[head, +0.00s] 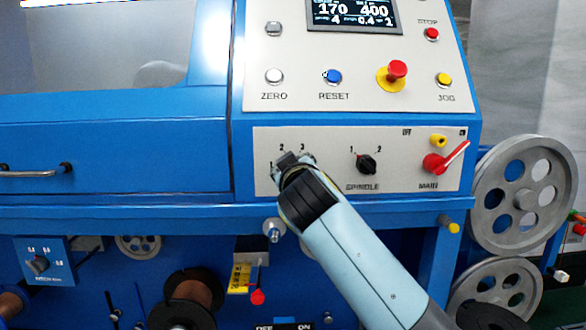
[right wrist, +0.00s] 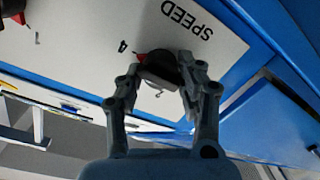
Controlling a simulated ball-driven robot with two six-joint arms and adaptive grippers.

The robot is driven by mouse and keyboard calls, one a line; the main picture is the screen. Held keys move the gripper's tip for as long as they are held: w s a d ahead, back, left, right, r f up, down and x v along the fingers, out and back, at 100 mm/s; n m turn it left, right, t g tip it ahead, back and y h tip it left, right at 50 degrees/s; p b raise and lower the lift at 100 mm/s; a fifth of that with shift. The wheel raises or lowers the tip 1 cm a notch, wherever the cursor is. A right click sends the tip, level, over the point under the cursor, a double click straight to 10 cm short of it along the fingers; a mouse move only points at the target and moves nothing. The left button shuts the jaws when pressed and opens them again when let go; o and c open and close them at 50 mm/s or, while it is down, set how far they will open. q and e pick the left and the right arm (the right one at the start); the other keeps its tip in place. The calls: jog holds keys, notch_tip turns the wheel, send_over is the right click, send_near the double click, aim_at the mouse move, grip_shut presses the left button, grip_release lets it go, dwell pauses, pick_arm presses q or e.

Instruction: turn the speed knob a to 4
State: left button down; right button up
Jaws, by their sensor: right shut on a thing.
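The black speed knob (right wrist: 187,68) sits on the light lower panel, beside the printed word SPEED in the right wrist view. Its red pointer tip (right wrist: 144,57) shows on the side toward the printed 4 (right wrist: 122,46) and lies close to it. My right gripper (right wrist: 165,85) is shut on the knob, with one finger on each side. In the head view my right gripper (head: 297,165) covers the knob and part of its scale; the marks 1, 2 and 3 show around it. My left gripper is not in view.
The spindle knob (head: 366,164) is just right of my gripper, and the red main switch (head: 435,163) is farther right. The display (head: 352,14) shows 170 and 400 above smaller digits. Buttons and a red emergency knob (head: 397,70) are on the upper panel.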

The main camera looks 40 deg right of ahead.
jog(key=shift+f, duration=0.2)
jog(key=o, duration=0.9)
jog(key=shift+o, duration=1.2)
jog(key=shift+r, duration=0.1)
jog(key=v, duration=0.7)
jog(key=shift+s, duration=0.2)
jog(key=shift+a, duration=0.1)
